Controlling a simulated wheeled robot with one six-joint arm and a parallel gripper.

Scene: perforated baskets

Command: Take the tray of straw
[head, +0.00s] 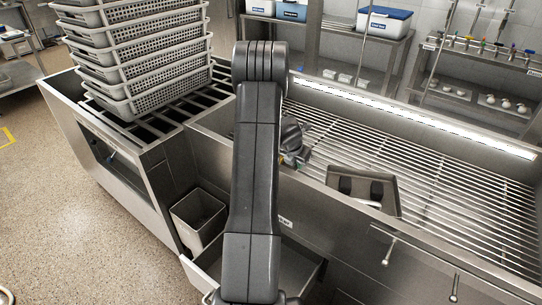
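A shallow rectangular metal tray (391,203) sits at the near edge of the slatted metal rack, right of my arm. Two short dark pieces lie in it, and a small pale piece shows at its near edge. I cannot make out straw in it. My gripper (297,156) is a small dark shape just right of my upright arm, left of the tray and apart from it in the picture. My arm hides part of it, and its fingers are too small and dark to read.
Several grey perforated baskets (150,70) are stacked on the slatted counter at left. The slatted rack (450,190) is mostly clear right of the tray. A grey bin (199,217) stands below. Shelves with cool boxes (385,20) stand behind. Tap handles (389,252) stick out in front.

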